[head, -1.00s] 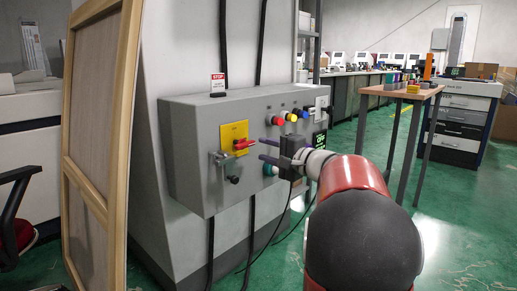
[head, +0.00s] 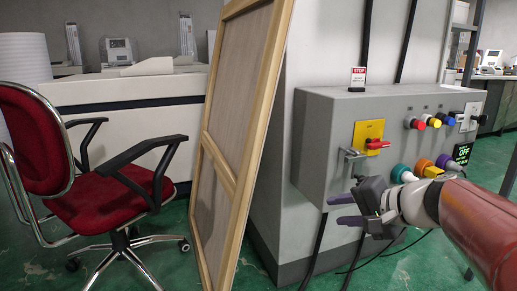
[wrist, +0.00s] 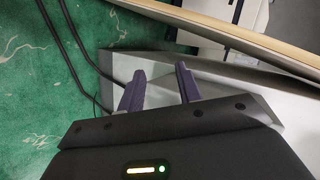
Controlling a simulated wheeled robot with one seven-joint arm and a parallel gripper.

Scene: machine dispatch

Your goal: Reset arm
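My gripper (head: 345,208) is in front of the lower part of a grey control box in the head view, below a red-handled switch on a yellow plate. Its two dark purple fingers (wrist: 158,88) stand apart in the wrist view, with nothing between them. My arm reaches in from the right edge of the head view. The fingers point left, towards the wooden-framed panel, and appear apart from the box.
The grey control box (head: 325,130) carries coloured buttons, a red switch (head: 377,144) and a small display (head: 461,153). A wooden-framed panel (head: 208,145) leans left of it. A red office chair (head: 90,200) stands further left. Black cables hang below the box.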

